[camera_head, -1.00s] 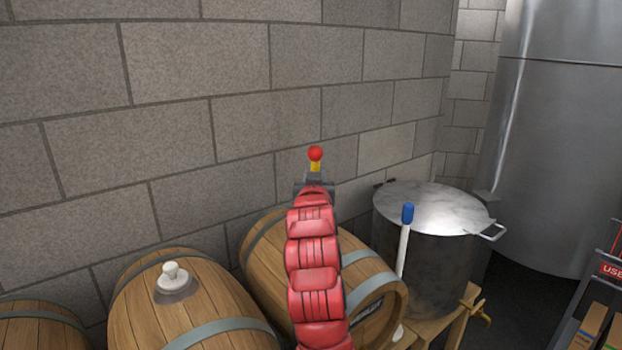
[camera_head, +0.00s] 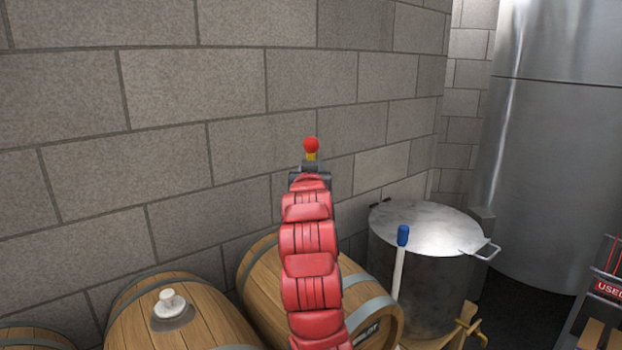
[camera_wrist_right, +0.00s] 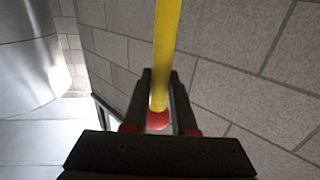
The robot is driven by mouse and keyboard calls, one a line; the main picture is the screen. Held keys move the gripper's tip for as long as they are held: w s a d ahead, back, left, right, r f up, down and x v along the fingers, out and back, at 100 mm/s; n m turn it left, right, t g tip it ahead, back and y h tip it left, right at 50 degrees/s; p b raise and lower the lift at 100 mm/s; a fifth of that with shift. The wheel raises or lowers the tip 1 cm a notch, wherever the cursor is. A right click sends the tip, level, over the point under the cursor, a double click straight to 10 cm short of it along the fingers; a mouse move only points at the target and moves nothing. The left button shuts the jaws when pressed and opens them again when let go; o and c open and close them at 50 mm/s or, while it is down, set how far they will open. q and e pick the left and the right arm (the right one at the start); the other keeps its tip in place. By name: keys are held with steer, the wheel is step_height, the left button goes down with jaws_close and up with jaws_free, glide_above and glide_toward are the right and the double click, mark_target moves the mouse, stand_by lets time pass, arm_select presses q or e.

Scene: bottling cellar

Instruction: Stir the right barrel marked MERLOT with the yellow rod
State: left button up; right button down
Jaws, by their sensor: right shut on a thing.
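My right gripper (camera_head: 310,172), at the end of my red arm, is shut on the yellow rod (camera_head: 311,157), which has a red knob (camera_head: 311,145) on top. In the right wrist view the gripper (camera_wrist_right: 160,85) has the yellow rod (camera_wrist_right: 166,45) between its fingers, the red knob (camera_wrist_right: 158,120) close to the palm. The rod's far end is out of view. The right barrel (camera_head: 262,262) has a dark plate (camera_head: 366,334) with partly readable letters ending in "LOT". My arm covers part of this barrel, and no opening shows. My left gripper is not in view.
A middle barrel (camera_head: 205,318) with a white bung (camera_head: 168,300) stands to the left. A steel pot (camera_head: 430,265) and a white rod with a blue tip (camera_head: 402,236) are to the right. A block wall (camera_head: 190,90) rises behind the barrels.

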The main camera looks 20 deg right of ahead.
step_height(320, 180, up, 17)
steer(key=p, duration=0.5)
steer(key=shift+r, duration=0.2)
stand_by(1.0)
